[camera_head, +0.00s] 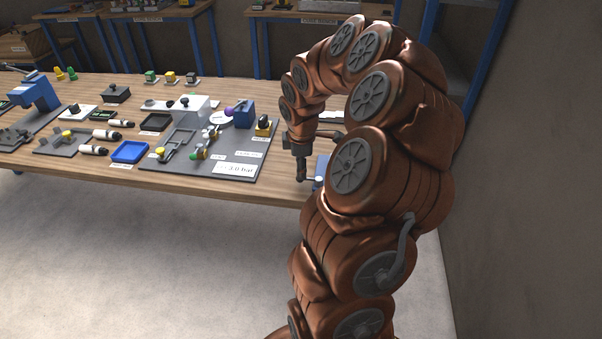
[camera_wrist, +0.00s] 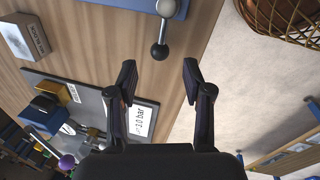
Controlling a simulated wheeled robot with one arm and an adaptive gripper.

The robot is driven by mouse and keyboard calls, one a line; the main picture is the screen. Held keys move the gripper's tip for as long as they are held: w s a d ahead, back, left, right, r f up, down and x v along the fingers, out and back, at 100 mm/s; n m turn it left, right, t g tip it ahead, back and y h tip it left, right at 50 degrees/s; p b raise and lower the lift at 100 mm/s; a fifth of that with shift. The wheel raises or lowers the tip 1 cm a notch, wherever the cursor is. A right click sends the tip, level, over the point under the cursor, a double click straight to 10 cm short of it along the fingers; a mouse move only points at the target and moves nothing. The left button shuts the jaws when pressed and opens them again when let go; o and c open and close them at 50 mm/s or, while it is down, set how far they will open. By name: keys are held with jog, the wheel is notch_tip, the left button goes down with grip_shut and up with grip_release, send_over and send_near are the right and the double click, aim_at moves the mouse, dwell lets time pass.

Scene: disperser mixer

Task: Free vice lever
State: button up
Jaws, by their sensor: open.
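The vice lever (camera_wrist: 163,30) shows at the top of the wrist view as a short grey rod with a dark ball at its near end. Its light round hub sits beside a blue body (camera_wrist: 138,3), which is cut off by the frame edge. In the head view a blue part of the vice (camera_head: 320,169) shows at the table's right front, mostly hidden behind my arm. My gripper (camera_wrist: 160,78) is open and empty, and the lever's ball lies just beyond the gap between its fingertips. In the head view my gripper (camera_head: 301,178) points down near the table's front edge.
A dark board (camera_head: 213,155) with fittings and a pressure label lies left of my gripper. A small labelled block (camera_wrist: 28,38) stands on the wood in the wrist view. A wicker basket (camera_wrist: 290,20) is on the floor beyond the table edge.

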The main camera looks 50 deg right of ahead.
aim_at(309, 179)
jog(key=shift+w+d+f+p, duration=0.1)
jog(key=shift+f+p, duration=0.1)
jog(key=shift+f, duration=0.6)
jog(key=shift+w+d+f+p, duration=0.1)
jog(key=shift+w+f+p, duration=0.05)
jog(key=shift+f, duration=0.7)
jog(key=shift+w+d+f+p, duration=0.1)
jog(key=shift+f+p, duration=0.1)
jog(key=shift+f, duration=0.6)
grip_shut()
